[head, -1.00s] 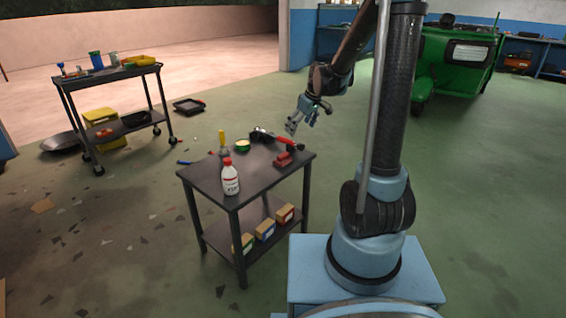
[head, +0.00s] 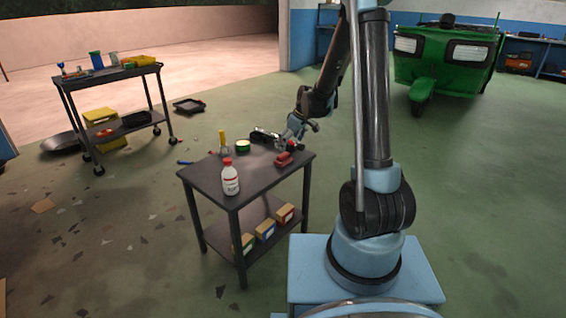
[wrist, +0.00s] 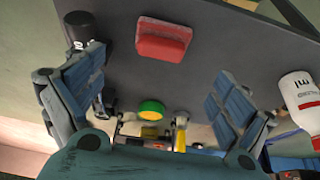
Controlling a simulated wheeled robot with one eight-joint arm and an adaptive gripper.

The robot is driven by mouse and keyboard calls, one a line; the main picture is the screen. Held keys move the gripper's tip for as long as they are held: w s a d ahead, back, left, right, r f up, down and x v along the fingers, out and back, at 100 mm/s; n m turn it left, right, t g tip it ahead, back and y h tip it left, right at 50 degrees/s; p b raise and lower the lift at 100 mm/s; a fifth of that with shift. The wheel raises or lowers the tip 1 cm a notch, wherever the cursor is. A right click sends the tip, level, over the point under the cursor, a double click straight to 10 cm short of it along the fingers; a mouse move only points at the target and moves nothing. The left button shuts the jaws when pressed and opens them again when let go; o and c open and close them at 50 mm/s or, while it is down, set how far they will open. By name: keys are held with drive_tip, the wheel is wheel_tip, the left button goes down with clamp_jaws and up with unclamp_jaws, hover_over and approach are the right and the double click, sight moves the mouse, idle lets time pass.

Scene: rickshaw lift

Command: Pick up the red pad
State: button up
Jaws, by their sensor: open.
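The red pad (head: 284,159) lies on the top of the dark table (head: 215,178), near its right edge. In the wrist view the red pad (wrist: 163,42) is at the top centre, a rounded block with a raised face. My gripper (head: 284,143) is open and empty over the table's far right side, just behind and above the pad. In the wrist view its two fingers (wrist: 155,90) are wide apart, and the pad appears beyond them, untouched. A gap between gripper and pad shows in the head view, but its depth is hard to judge.
A white bottle with a red cap (head: 230,178) stands at the table's front. Several boxes (head: 265,230) lie on the lower shelf.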

sight(283, 154)
drive_tip(key=shift+x, duration=4.5)
drive_tip(key=shift+a, duration=0.1)
drive_tip(key=c, duration=1.2)
